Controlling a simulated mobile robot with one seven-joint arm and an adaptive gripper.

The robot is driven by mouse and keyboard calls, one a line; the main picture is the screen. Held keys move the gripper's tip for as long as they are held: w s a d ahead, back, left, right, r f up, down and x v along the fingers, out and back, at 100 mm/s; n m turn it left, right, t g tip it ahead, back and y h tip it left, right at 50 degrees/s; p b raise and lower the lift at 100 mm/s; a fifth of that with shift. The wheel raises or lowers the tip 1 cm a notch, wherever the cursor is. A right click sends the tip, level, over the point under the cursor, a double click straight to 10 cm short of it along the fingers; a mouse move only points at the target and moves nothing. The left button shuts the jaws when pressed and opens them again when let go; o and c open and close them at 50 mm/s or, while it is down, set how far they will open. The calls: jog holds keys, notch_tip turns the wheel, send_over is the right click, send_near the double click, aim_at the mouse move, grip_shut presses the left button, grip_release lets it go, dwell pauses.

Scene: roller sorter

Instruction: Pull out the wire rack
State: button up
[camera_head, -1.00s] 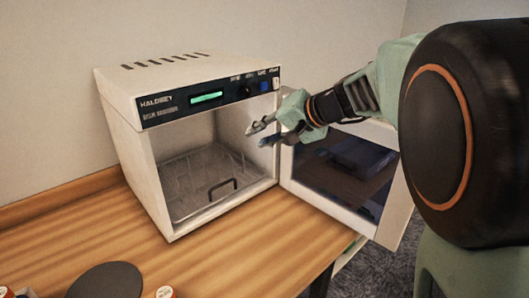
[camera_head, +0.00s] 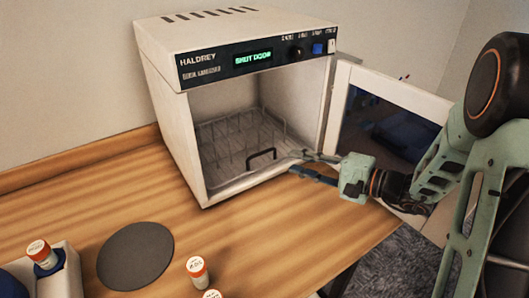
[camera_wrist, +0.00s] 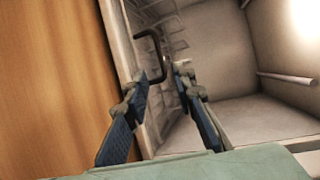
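The wire rack (camera_head: 232,140) lies on the floor of the white cabinet (camera_head: 180,130), with a dark loop handle (camera_head: 261,154) standing at its front. In the wrist view the handle (camera_wrist: 152,42) is just beyond my fingertips, and part of the rack (camera_wrist: 172,45) shows behind it. My gripper (camera_head: 305,165) is at the right side of the cabinet's opening, pointing left toward the handle. In the wrist view my gripper (camera_wrist: 164,85) has its two fingers apart with nothing between them. The handle is not between the fingers.
The cabinet door (camera_head: 385,130) stands wide open at the right, behind my gripper. A dark round disc (camera_head: 135,256) lies on the wooden table (camera_head: 80,215). Orange-capped vials (camera_head: 197,269) stand at the front, one in a white holder (camera_head: 60,280). The table before the opening is clear.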

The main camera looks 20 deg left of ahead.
aim_at(264, 153)
jog(key=x, duration=1)
jog(key=shift+a+p, duration=0.15)
jog(key=shift+p, duration=0.15)
jog(key=shift+c, duration=0.3)
grip_shut()
